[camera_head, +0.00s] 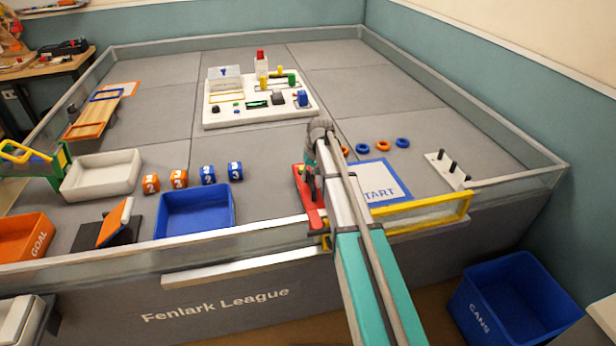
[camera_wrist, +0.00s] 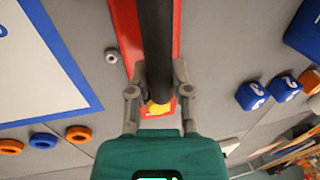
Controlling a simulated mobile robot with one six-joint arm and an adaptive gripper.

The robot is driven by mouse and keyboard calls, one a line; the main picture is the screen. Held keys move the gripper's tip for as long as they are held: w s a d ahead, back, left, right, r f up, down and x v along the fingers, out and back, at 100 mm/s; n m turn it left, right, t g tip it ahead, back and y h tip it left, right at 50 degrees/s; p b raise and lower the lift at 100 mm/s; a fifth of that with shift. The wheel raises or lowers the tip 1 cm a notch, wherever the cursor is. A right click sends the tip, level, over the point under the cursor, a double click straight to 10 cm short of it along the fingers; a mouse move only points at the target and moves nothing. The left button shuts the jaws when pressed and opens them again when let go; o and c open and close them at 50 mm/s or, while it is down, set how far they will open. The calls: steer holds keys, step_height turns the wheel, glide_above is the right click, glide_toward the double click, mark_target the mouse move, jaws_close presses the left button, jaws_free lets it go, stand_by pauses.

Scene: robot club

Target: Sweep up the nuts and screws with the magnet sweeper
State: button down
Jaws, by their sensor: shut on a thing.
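The magnet sweeper is a long red bar (camera_wrist: 176,30) with a dark upright handle (camera_wrist: 155,40). In the wrist view the two fingers of my gripper (camera_wrist: 157,84) close on this handle from both sides. A small grey nut (camera_wrist: 111,56) lies on the grey floor just left of the red bar. In the head view the red sweeper (camera_head: 317,220) is by the front wall of the arena, left of the START mat, partly hidden by my arm. I see no screws clearly, and the sweeper's underside is hidden.
The START mat (camera_head: 385,178) is right of the sweeper, with orange and blue rings (camera_head: 381,144) behind it. A blue tray (camera_head: 195,228) and numbered cubes (camera_head: 208,175) are to the left. A yellow frame (camera_head: 425,212) stands at the front wall. A white board (camera_head: 225,118) is farther back.

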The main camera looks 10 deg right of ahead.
steer(key=shift+d, duration=4.05)
step_height(320, 180, up, 12)
steer(key=p, duration=1.1)
steer(key=shift+f+p, duration=0.2)
steer(key=shift+p, duration=0.1)
steer(key=shift+r, duration=0.2)
